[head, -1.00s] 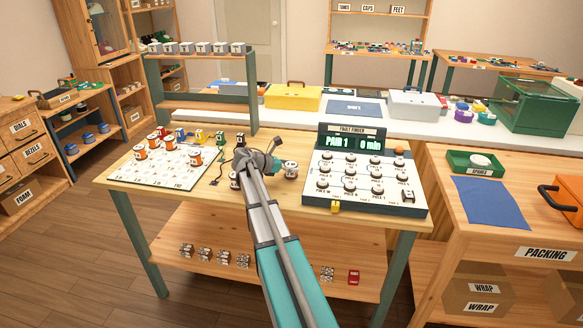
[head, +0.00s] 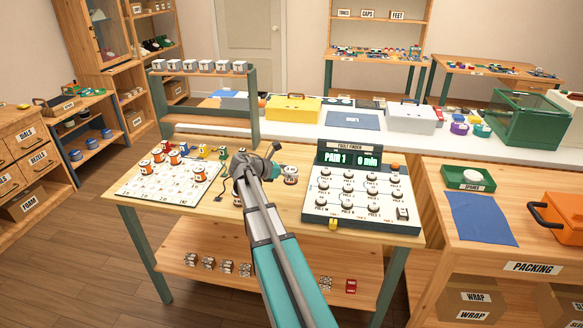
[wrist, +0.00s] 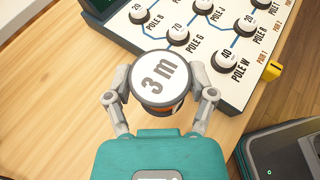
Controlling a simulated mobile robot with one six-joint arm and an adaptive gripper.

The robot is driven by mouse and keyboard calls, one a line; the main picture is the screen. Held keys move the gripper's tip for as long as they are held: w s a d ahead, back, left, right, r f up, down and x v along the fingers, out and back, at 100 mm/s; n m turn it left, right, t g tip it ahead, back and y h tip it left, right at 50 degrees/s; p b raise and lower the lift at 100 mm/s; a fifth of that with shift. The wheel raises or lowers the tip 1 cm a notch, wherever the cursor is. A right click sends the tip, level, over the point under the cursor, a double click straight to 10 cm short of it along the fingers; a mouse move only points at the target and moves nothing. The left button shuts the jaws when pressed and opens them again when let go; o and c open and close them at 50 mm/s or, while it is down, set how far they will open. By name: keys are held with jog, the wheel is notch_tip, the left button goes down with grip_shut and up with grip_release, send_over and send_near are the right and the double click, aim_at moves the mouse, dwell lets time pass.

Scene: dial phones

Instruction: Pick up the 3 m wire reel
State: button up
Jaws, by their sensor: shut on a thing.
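The 3 m wire reel (wrist: 158,78) shows in the wrist view with its round white label face up and a little orange below its rim. My gripper (wrist: 161,92) is shut on it, one finger on each side. In the head view my gripper (head: 258,166) is low over the workbench (head: 285,208), between the numbered board and the fault finder.
The fault finder (head: 355,190) with its poles stands just right of my gripper. The numbered board (head: 160,188) with several orange reels lies left. A shelf rack (head: 254,105) rises behind.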

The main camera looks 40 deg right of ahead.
jog(key=s+a+r+p, duration=0.3)
jog(key=s+a+r, duration=0.1)
jog(key=s+a, duration=0.2)
jog(key=shift+s, duration=0.45)
